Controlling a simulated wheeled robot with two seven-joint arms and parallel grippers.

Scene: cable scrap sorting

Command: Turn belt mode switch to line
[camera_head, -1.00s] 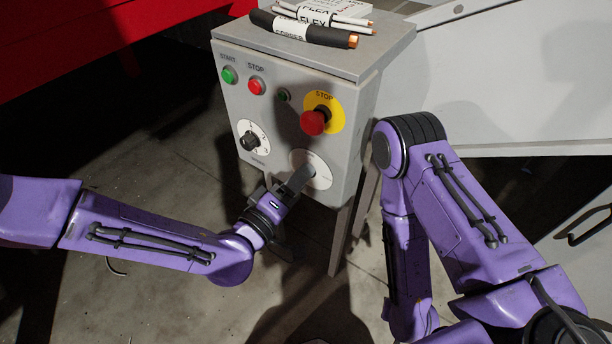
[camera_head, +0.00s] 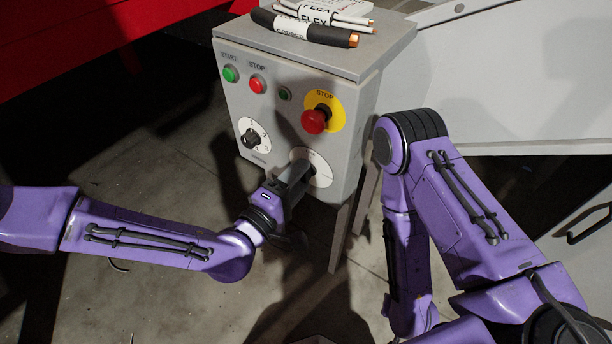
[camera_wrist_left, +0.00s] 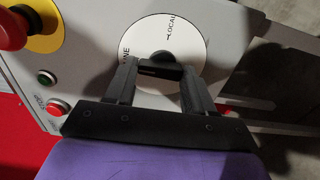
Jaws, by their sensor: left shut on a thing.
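The belt mode switch is a dark knob (camera_wrist_left: 160,68) on a round white dial (camera_wrist_left: 190,45), low on the right of the grey control box front (camera_head: 345,150). In the left wrist view the dial reads LOCAL, with partly covered lettering ending in "NE" near the left finger. My left gripper (camera_head: 297,172) reaches the dial from below left. In the left wrist view its two fingers (camera_wrist_left: 158,85) are shut on the knob, one at each end. The fingers hide part of the knob, so its exact pointing is hard to tell. My right gripper is out of view.
A red emergency stop (camera_head: 314,121) on a yellow plate sits above the dial. A second dial (camera_head: 251,138), a green start button (camera_head: 231,73) and a red stop button (camera_head: 257,85) are to the left. Labelled cable pieces (camera_head: 310,27) lie on top.

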